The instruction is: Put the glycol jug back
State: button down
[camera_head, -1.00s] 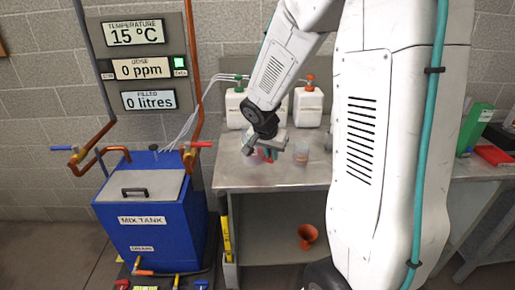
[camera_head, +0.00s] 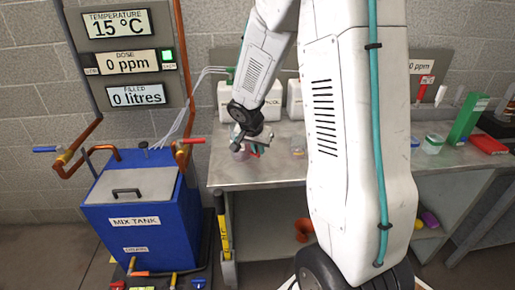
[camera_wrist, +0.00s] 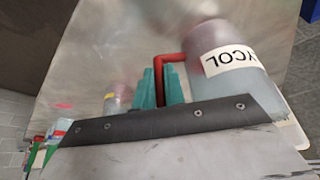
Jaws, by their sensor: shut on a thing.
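The glycol jug (camera_wrist: 232,75) is a clear grey cylinder with a red handle (camera_wrist: 168,62) and a white label, partly cut off and upside down, in the wrist view. The green fingers of my gripper (camera_wrist: 160,88) are shut on the red handle, with the jug to their right. In the head view my gripper (camera_head: 250,146) is over the left part of the steel bench (camera_head: 250,172). The jug (camera_head: 240,153) shows there as a small pinkish, see-through shape, partly hidden by the gripper. I cannot tell if its base touches the bench.
White containers (camera_head: 266,101) stand at the bench's back; my arm hides part of them. A small clear cup (camera_head: 298,147) stands right of my gripper. The blue mix tank (camera_head: 140,215) is to the left. A green box (camera_head: 467,118) and red tray (camera_head: 488,144) are far right.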

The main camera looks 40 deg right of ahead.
jog(key=shift+f, duration=0.15)
jog(key=c, duration=1.5)
grip_release()
jog(key=v, duration=1.2)
jog(key=s+a+r+n+y, duration=0.1)
jog(key=s+a+n, duration=0.3)
jog(key=s, duration=0.4)
jog(key=s+a+r+n+y, duration=0.1)
jog(key=s+a+r+n, duration=0.3)
jog(key=s+a, duration=0.2)
jog(key=s+a+r+n+y, duration=0.2)
jog(key=s+a+n, duration=0.2)
jog(key=s, duration=0.7)
jog(key=shift+s+a+r+n+g, duration=0.1)
jog(key=shift+a+r+n+g, duration=0.1)
jog(key=shift+a, duration=0.3)
jog(key=shift+s+a+r+n+g, duration=0.1)
jog(key=shift+a+r+g, duration=0.1)
jog(key=shift+a, duration=0.3)
